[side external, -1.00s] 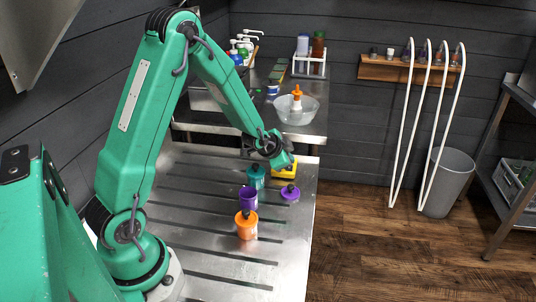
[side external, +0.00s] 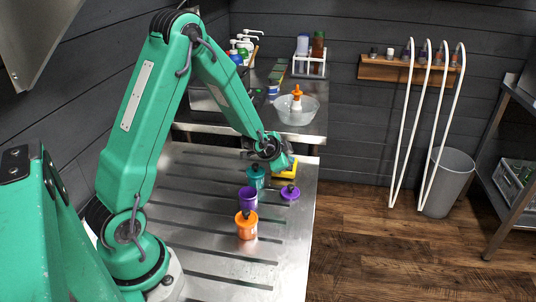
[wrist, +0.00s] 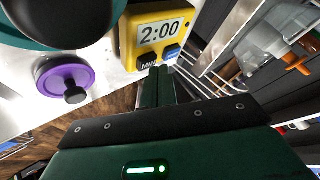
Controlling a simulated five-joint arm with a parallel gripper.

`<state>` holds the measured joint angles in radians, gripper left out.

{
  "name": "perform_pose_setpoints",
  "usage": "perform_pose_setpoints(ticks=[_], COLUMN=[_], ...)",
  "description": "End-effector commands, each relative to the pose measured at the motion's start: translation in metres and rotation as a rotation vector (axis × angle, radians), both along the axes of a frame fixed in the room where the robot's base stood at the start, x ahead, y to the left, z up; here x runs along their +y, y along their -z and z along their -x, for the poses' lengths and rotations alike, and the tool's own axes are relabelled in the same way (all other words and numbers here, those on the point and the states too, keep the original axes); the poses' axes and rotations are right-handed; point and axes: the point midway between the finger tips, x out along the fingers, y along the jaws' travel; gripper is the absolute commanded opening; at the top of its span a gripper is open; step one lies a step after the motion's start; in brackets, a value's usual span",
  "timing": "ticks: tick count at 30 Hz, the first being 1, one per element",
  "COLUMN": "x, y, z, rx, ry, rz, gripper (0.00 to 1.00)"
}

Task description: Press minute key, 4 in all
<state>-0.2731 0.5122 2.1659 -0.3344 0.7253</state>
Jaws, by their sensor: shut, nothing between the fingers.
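The yellow timer (wrist: 128,30) shows 2:00 on its display in the wrist view. Its dark key marked MIN (wrist: 148,65) is partly hidden by my fingertips, and a blue key (wrist: 172,51) sits to the right of it. In the side view the timer (side external: 292,172) is at the far end of the steel drainboard, partly hidden by my gripper. My gripper (wrist: 160,72) is shut and empty, its tips at the lower edge of the MIN key. I cannot tell whether they touch it.
A purple lid (side external: 290,192) lies in front of the timer. A teal jar (side external: 255,178), a purple cup (side external: 248,198) and an orange jar (side external: 246,225) stand to its left and front. A clear bowl (side external: 297,112) stands behind. The drainboard's front is clear.

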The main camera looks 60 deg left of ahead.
Motion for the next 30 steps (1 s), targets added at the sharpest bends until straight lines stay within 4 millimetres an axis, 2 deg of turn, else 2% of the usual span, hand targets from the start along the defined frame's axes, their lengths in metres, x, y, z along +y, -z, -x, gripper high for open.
perform_pose_setpoints(ticks=[30], x=[-0.0001], y=[0.0082], z=[0.0002], rx=[0.001], ry=[0.000], rz=[0.000], gripper=[0.00])
